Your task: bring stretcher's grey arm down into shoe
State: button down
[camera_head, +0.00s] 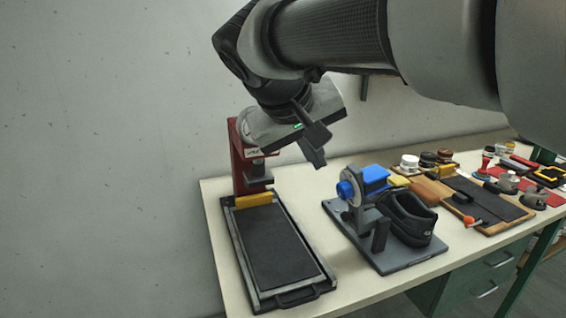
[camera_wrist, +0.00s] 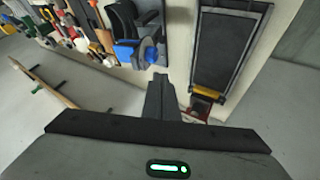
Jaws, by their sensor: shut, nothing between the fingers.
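The shoe stretcher has a dark grey base plate (camera_head: 400,262), a blue block with a round blue knob (camera_head: 346,189), and a light grey part (camera_head: 356,183) behind the knob. I cannot tell clearly which grey piece is its arm. A black shoe (camera_head: 410,220) sits on the plate, its opening facing up, right beside the blue block. In the wrist view, the blue part (camera_wrist: 127,52) and the shoe (camera_wrist: 122,22) show at the top. My gripper (camera_head: 318,160) is shut and empty, up and left of the stretcher, apart from it; its fingers (camera_wrist: 160,84) point toward the table edge.
A black press tray (camera_head: 275,250) with a yellow bar and red stand (camera_head: 243,165) is left of the stretcher, below my gripper. Brushes, tins and a wooden board (camera_head: 475,205) crowd the right of the table (camera_head: 380,299). A plain wall stands behind.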

jog(key=b, duration=0.2)
send_near(349, 182)
jog(key=x, duration=0.4)
jog(key=shift+a+f, duration=0.35)
jog(key=shift+f, duration=0.05)
jog(key=shift+w+d+r, duration=0.1)
jog(key=shift+w+d, duration=0.1)
jog(key=shift+d, duration=0.15)
jog(key=shift+r, duration=0.1)
